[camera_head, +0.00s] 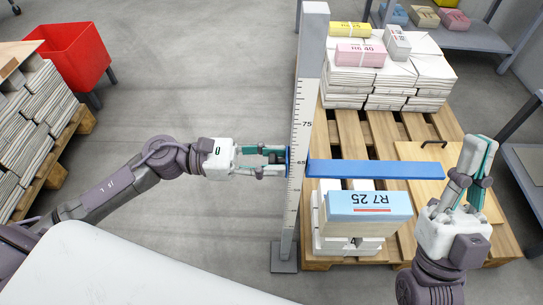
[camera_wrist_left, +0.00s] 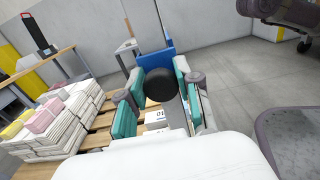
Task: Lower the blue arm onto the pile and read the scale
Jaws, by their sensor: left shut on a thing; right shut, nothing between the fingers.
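The blue arm (camera_head: 375,169) reaches level to the right from an upright white scale post (camera_head: 302,110). The post carries black marks; 75 reads above the arm and what looks like 65 beside it. My left gripper (camera_head: 275,160) is at the post's left side. In the left wrist view its teal fingers close around a black round knob (camera_wrist_left: 158,85) on the blue slider (camera_wrist_left: 156,58). A pile of white bundles (camera_head: 348,242) with a blue-topped bundle marked R7 25 (camera_head: 368,206) sits by the arm; the height gap is unclear. My right gripper (camera_head: 478,165) is shut and empty, pointing up.
A wooden pallet (camera_head: 385,135) bears the piles; a taller white stack (camera_head: 385,78) with pink and yellow bundles stands at its back. A board with a black handle (camera_head: 425,160) lies right. A red bin (camera_head: 75,55) stands far left. Open floor lies left of the post.

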